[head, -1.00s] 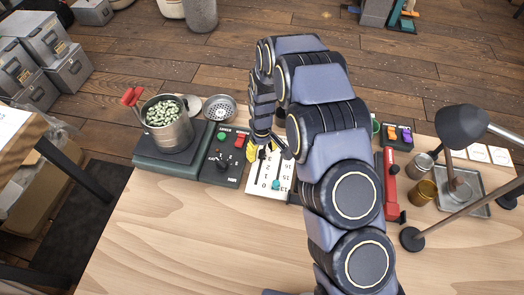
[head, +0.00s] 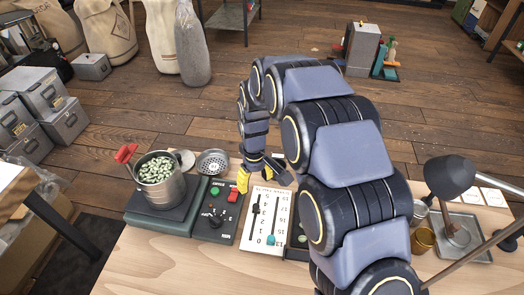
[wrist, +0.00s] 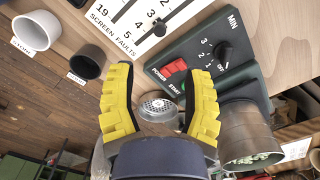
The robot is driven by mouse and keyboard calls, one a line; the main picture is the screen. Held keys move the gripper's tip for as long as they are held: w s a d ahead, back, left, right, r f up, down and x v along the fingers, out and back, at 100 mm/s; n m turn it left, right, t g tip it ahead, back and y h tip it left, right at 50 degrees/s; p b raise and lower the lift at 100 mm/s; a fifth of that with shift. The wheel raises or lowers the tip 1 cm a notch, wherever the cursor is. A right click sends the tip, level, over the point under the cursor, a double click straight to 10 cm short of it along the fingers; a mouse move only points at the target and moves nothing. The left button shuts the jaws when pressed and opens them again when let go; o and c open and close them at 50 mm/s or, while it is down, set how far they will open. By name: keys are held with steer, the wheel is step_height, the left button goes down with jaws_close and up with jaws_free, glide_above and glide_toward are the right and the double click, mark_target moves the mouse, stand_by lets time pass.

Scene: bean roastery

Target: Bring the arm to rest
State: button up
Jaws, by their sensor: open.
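My gripper (head: 264,172) hangs over the far edge of the wooden table in the head view, apart from the things below it. In the wrist view its yellow-padded fingers (wrist: 158,78) stand wide apart with nothing held between them.
A pot of green beans (head: 160,190) stands on a dark base at the left. A white slider panel (head: 265,225) lies beside the control box. A perforated metal dish (head: 212,162) sits behind. A lamp (head: 450,177) and metal tray (head: 470,250) stand right. Bare wood is in front.

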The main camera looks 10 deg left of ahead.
steer(key=s+d+r+m, duration=0.5)
steer(key=s+d+r, duration=0.7)
steer(key=d+r, duration=0.1)
steer(key=s+d+r+m+g, duration=0.1)
steer(key=s+d+m, duration=0.1)
steer(key=s, duration=0.6)
steer(key=s+d+r+m, duration=0.2)
steer(key=s+d, duration=0.2)
steer(key=s, duration=0.4)
steer(key=shift+s+r+g, duration=0.2)
steer(key=shift+r+g, duration=0.1)
steer(key=shift+g, duration=0.1)
steer(key=shift+d, duration=0.1)
